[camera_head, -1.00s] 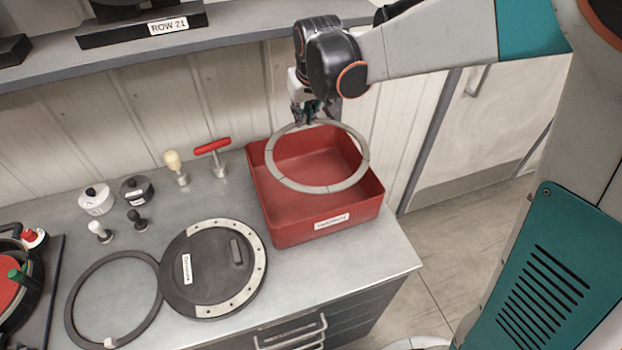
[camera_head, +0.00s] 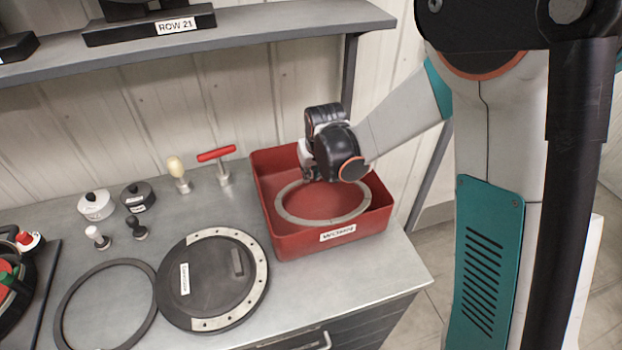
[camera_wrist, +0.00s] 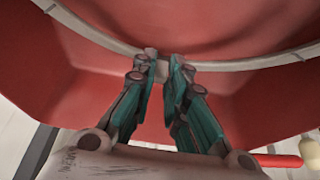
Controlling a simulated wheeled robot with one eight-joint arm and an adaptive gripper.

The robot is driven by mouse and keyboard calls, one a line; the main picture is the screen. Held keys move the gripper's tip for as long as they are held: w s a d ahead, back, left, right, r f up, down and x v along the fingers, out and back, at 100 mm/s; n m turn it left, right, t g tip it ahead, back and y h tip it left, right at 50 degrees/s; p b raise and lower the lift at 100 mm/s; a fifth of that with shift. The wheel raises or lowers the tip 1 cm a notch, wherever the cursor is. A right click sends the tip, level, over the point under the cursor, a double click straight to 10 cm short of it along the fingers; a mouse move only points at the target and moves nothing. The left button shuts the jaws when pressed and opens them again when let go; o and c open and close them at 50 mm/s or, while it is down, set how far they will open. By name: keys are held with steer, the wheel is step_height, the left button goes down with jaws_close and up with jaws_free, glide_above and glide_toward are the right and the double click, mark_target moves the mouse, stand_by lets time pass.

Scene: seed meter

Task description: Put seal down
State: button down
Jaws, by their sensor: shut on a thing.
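The seal is a thin grey ring (camera_head: 283,208), seen low within the red box (camera_head: 262,170). My gripper (camera_head: 312,176) is at the ring's far edge. In the wrist view my gripper's teal fingers (camera_wrist: 162,68) are closed on the band of the ring (camera_wrist: 230,65), with the red box floor and wall around it. The ring lies roughly level inside the box walls. I cannot tell whether it touches the box floor.
A dark round plate (camera_head: 205,285) with a pale perforated strip lies left of the box, beside a dark ring (camera_head: 75,290). A red T-handle tool (camera_head: 217,155), a cream-knobbed tool (camera_head: 175,166) and two lidded pots stand behind. A shelf (camera_head: 250,33) runs above.

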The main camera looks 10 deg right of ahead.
step_height(320, 180, down, 3)
steer(key=shift+r, duration=0.1)
steer(key=c, duration=1.6)
jaws_free()
steer(key=shift+r, duration=0.1)
steer(key=s+d+r+p, duration=0.1)
steer(key=s+d+r, duration=0.2)
steer(key=s+r, duration=0.3)
steer(key=s+d+r+m+t+p, duration=0.15)
steer(key=s+r, duration=0.25)
steer(key=r, duration=0.4)
steer(key=s+d+r, duration=0.4)
steer(key=s+r, duration=0.1)
steer(key=r, duration=0.2)
steer(key=s+d+r+t+h, duration=0.1)
steer(key=s+d, duration=0.3)
steer(key=s, duration=0.8)
steer(key=shift+d+r+m, duration=0.2)
steer(key=shift+r+m, duration=0.25)
